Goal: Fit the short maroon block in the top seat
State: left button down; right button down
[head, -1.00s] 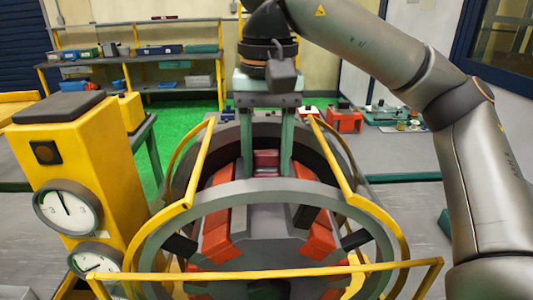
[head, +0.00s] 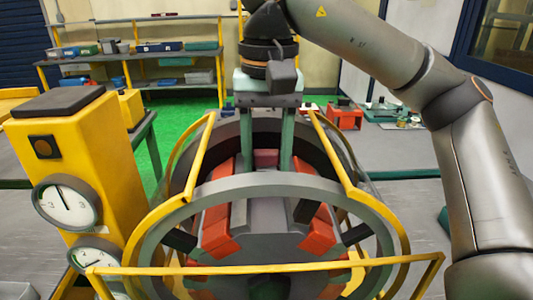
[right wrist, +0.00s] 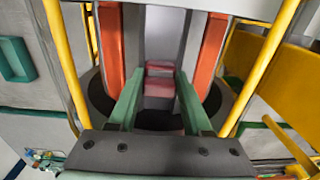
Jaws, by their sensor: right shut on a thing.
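My right gripper (head: 264,165) points down into the top of the round stator (head: 262,195), its green fingers on either side of a short maroon block (head: 265,158). In the right wrist view the fingers (right wrist: 160,82) are shut on the maroon block (right wrist: 160,88), which sits between their tips. Another maroon surface (right wrist: 160,66) shows just beyond it; I cannot tell if it is the same piece. The top seat lies between orange-red coil blocks (head: 217,240), and its floor is hidden by the block and fingers. My left gripper is not in view.
Yellow frame bars (head: 335,160) and a grey ring (head: 262,190) surround the stator close to the fingers. A yellow gauge post (head: 75,150) stands at the left. Shelves (head: 135,60) are at the back.

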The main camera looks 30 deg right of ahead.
aim_at(266, 153)
jog(key=shift+c, duration=1.3)
grip_release()
jog(key=shift+f, duration=0.1)
notch_tip(266, 153, up, 6)
jog(key=p, duration=0.2)
jog(key=shift+f+p, duration=0.2)
jog(key=shift+p, duration=0.15)
jog(key=shift+r, duration=0.4)
notch_tip(266, 153, up, 6)
